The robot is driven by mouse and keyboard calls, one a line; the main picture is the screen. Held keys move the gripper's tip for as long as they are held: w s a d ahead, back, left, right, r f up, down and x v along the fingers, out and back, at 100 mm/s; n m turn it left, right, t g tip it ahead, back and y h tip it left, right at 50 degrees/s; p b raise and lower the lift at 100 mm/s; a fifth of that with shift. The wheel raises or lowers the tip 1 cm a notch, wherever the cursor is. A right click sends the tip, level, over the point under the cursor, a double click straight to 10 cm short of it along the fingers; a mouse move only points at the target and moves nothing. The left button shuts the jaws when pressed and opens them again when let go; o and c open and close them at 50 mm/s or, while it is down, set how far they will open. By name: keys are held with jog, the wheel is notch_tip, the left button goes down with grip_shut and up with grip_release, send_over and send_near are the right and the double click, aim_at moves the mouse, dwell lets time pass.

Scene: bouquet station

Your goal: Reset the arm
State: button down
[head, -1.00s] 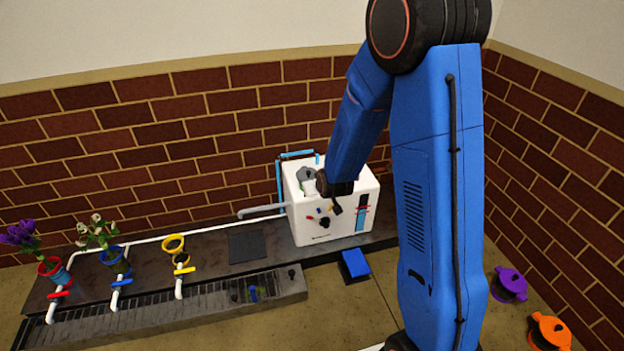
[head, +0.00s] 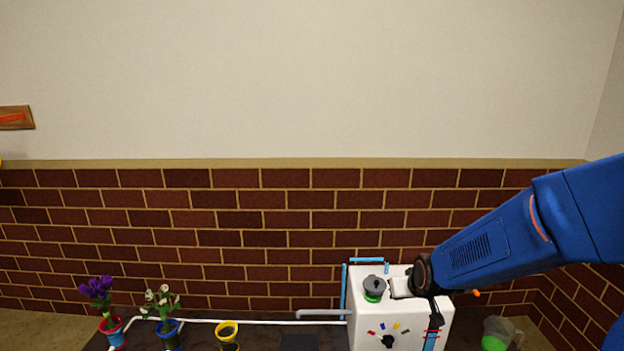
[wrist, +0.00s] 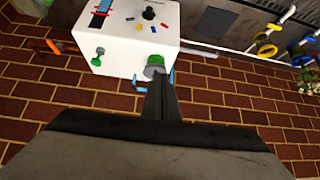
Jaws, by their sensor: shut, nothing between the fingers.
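My blue arm reaches in from the right in the head view, with my gripper over the right part of the white machine (head: 408,322). In the wrist view my gripper (wrist: 158,88) is shut and its fingers are together with nothing between them. The fingertips appear in front of a green-and-grey knob or cap on the machine (wrist: 155,66); I cannot tell whether they touch it. In the head view a dark cap with a green base (head: 374,289) sits on the machine's top.
A clear jug with green contents (head: 496,338) is right of the machine. The brick wall (head: 200,230) is behind. Space above is free.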

jog(key=s+d+r+g, duration=0.1)
jog(key=s+r, duration=0.3)
jog(key=s, duration=0.6)
jog(key=s+d+r+g, duration=0.1)
jog(key=s+r, duration=0.3)
jog(key=s, duration=0.6)
jog(key=s+d+r, duration=0.2)
jog(key=s+r, duration=0.2)
jog(key=s, duration=0.6)
jog(key=shift+r+m+g+h, duration=0.2)
jog(key=shift+m+g+h, duration=0.1)
jog(key=shift+g, duration=0.1)
jog(key=shift+s, duration=0.1)
